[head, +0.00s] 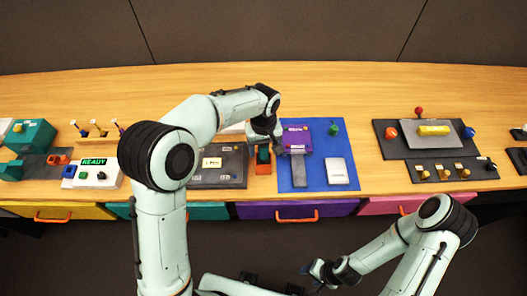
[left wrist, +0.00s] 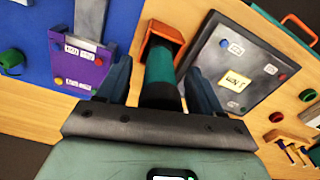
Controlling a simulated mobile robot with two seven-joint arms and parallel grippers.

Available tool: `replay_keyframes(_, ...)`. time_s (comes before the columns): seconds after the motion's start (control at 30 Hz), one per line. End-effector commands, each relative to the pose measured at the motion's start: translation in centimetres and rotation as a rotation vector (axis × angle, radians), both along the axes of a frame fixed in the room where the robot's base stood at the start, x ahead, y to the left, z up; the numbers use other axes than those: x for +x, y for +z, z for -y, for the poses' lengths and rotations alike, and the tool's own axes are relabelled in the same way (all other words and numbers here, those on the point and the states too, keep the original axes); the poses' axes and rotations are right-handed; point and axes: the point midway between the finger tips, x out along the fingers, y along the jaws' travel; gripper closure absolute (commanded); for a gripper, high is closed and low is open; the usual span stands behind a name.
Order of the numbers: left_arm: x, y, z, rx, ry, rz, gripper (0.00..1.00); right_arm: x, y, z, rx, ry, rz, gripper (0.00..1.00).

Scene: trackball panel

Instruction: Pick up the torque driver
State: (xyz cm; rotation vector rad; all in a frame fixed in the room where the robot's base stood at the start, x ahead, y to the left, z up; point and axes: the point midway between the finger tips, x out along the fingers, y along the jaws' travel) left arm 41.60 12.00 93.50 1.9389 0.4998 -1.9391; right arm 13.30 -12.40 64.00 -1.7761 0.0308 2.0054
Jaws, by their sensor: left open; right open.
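The torque driver (head: 263,154) appears to be the teal-and-black handle standing in an orange holder (head: 262,169) on the wooden bench. My left gripper (head: 266,137) is directly over it, seen from the head. In the left wrist view the teal part of the driver (left wrist: 160,66) shows between the two fingers of my left gripper (left wrist: 160,84), which are open with one on each side. The driver's lower end is hidden in the orange holder (left wrist: 164,34). My right gripper (head: 316,271) is open and empty, low in front of the bench, away from the driver.
A dark panel (head: 232,178) with buttons lies left of the holder. A blue mat (head: 318,178) with a purple box (head: 297,140) lies close on its right. Another dark panel (head: 392,148) is further right. Coloured drawers (head: 256,211) line the bench front.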

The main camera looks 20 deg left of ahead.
Motion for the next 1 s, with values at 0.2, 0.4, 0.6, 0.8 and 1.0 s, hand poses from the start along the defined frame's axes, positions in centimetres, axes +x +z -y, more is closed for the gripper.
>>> replay_keyframes(0.2,0.0,0.1,0.0,0.000,0.000,0.000,0.70,0.0,0.0,0.0,0.000,0.000,0.000,0.46)
replay_keyframes(0.4,0.0,0.1,0.0,-0.001,0.000,0.002,0.94,0.0,0.0,0.0,0.000,0.000,0.000,0.46)
replay_keyframes(0.6,0.1,0.4,0.0,-0.001,0.000,0.003,0.94,0.0,0.1,0.0,0.000,0.000,0.000,0.46)
replay_keyframes(0.8,0.2,3.4,0.0,-0.002,0.000,0.008,0.94,0.3,0.4,0.0,0.000,0.000,0.003,0.46)
replay_keyframes(1.0,0.2,9.2,0.1,-0.004,0.001,0.010,0.94,1.2,1.4,0.0,0.000,0.000,0.013,0.46)
